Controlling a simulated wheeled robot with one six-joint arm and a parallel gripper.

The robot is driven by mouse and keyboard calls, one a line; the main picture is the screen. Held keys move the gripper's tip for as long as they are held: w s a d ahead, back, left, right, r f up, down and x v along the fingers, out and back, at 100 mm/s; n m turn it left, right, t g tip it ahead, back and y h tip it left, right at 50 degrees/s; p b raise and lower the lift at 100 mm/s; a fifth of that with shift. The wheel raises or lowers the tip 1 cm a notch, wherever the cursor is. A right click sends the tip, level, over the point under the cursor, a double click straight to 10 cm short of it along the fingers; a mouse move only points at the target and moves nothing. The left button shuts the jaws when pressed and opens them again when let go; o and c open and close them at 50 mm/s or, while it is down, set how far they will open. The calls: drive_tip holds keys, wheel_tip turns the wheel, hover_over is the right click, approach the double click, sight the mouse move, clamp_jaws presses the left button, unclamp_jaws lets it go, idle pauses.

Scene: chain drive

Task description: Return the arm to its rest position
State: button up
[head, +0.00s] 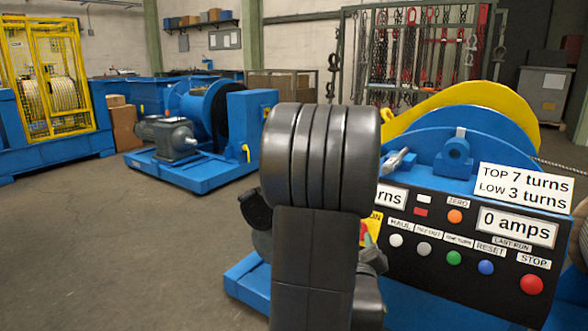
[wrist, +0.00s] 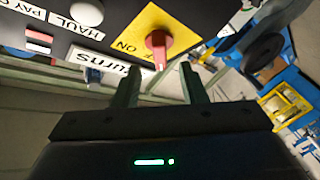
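My arm (head: 320,200) stands upright in the middle of the head view and hides most of my gripper. In the wrist view my gripper (wrist: 160,68) has its two fingers apart, with nothing held between them. Just beyond the fingertips is a red rotary switch (wrist: 158,42) on a yellow plate (wrist: 150,22) marked ON. I cannot tell whether the fingers touch it. In the head view the yellow plate (head: 373,221) shows partly beside my arm.
The black control panel (head: 440,245) carries several coloured buttons and displays, including "0 amps". Behind it are a blue and yellow chain drive (head: 490,110) and a rack of hanging chains (head: 415,55). A blue machine (head: 200,125) stands behind left. The left floor (head: 90,240) is clear.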

drive_tip(key=s+a, duration=0.1)
drive_tip(key=s, duration=0.7)
drive_tip(key=w, duration=0.4)
drive_tip(key=w+d, duration=0.1)
drive_tip(key=w, duration=0.4)
drive_tip(key=w+d, duration=0.1)
drive_tip(key=w, duration=0.4)
drive_tip(key=shift+w+b, duration=0.15)
drive_tip(key=shift+b, duration=0.2)
drive_tip(key=shift+a+m+h+p, duration=0.2)
drive_tip(key=shift+m+h+p, duration=0.3)
drive_tip(key=shift+m, duration=0.5)
drive_tip(key=m+h+p, duration=0.1)
drive_tip(key=m+h, duration=0.1)
drive_tip(key=m, duration=0.1)
drive_tip(key=m+h+p, duration=0.1)
drive_tip(key=m+h, duration=0.1)
drive_tip(key=m, duration=0.1)
drive_tip(key=shift+a+f+m, duration=0.1)
drive_tip(key=shift+m, duration=0.3)
drive_tip(key=shift+h, duration=0.3)
drive_tip(key=shift+s, duration=0.2)
